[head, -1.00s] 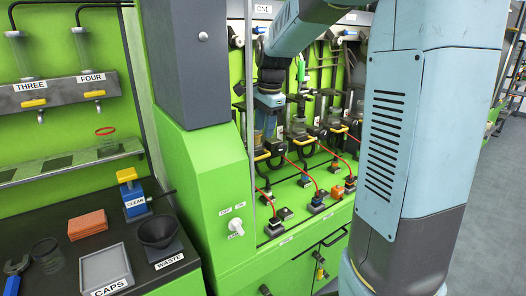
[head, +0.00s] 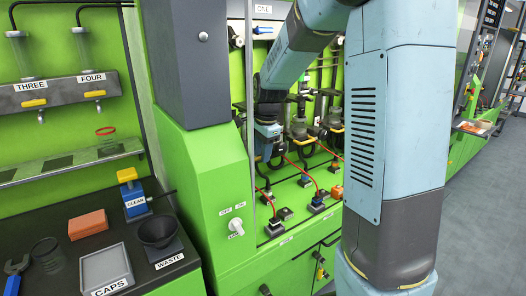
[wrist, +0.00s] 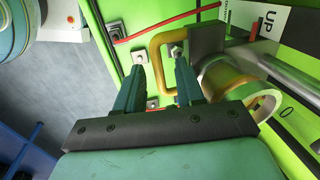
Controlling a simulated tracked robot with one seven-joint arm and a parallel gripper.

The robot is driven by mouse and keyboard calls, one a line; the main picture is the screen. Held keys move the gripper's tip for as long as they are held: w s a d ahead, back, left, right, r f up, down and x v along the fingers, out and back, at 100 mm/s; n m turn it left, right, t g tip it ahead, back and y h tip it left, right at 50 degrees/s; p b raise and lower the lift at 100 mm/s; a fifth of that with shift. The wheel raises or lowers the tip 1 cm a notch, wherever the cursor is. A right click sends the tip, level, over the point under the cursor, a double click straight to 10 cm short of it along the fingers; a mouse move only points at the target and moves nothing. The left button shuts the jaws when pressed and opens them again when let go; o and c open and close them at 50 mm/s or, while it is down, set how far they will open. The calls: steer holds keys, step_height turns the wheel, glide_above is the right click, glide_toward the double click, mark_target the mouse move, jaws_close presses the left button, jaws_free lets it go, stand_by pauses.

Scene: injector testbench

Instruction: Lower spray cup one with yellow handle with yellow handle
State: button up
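In the wrist view the yellow handle (wrist: 155,52) is a bent loop attached to the spray cup (wrist: 222,78), a metal and glass-like cylinder with a yellowish ring, to its right. My gripper (wrist: 160,60) is open, its two teal fingers apart. One side of the handle shows in the gap between the fingers; I cannot tell whether either finger touches it. In the head view my gripper is at the bench's first station under the ONE label (head: 263,9), where my arm hides most of cup one and its handle.
A plate marked UP (wrist: 265,20) and a metal rod (wrist: 290,70) lie close right of the cup. Red hoses (head: 298,160) and other spray cups stand right of my gripper. A grey column (head: 185,60) stands left. Grey floor (head: 480,220) is free at right.

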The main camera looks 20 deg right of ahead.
jaws_close()
steer(key=shift+r, duration=0.1)
stand_by(0.3)
